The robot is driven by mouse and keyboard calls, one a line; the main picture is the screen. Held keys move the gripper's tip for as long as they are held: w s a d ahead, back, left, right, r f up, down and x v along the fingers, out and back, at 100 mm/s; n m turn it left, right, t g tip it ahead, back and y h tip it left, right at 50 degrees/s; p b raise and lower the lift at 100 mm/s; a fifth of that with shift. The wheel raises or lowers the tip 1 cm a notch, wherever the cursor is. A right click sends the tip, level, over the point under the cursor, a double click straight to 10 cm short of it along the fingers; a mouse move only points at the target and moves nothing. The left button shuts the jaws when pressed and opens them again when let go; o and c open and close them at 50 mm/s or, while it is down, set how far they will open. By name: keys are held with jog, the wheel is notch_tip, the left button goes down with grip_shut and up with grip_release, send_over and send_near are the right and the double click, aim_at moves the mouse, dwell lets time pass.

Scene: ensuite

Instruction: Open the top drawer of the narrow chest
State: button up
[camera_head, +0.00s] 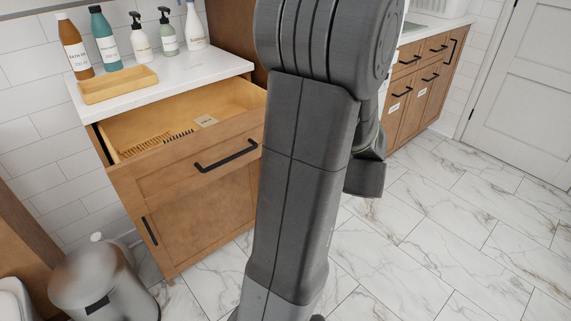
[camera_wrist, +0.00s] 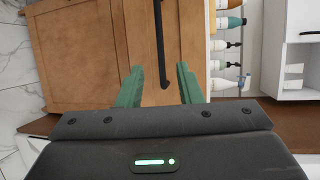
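The narrow chest (camera_head: 213,221) is brown wood with a white top, at the left in the head view. Its top drawer (camera_head: 190,166) stands pulled out, with its inside showing. A black bar handle (camera_head: 226,157) runs across the drawer front. In the wrist view the handle (camera_wrist: 159,40) runs down from the top edge, its end showing between the green fingers of my gripper (camera_wrist: 160,67). The fingers are apart and hold nothing. I cannot tell how far they are from the handle. My arm hides the gripper in the head view.
Comb-like items (camera_head: 156,143) and a small card (camera_head: 206,121) lie in the drawer. Several bottles (camera_head: 105,40) and a wooden tray (camera_head: 119,85) stand on the chest. A grey bin (camera_head: 103,280) stands at its lower left. The marble floor (camera_head: 430,230) at right is clear.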

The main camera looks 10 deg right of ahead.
aim_at(234, 158)
jog(key=shift+v, duration=1.4)
jog(key=shift+a, duration=0.1)
jog(key=b+x, duration=0.1)
jog(key=x, duration=1.2)
jog(key=shift+w+a+f, duration=0.15)
jog(key=shift+w+a, duration=0.1)
jog(key=shift+a, duration=0.05)
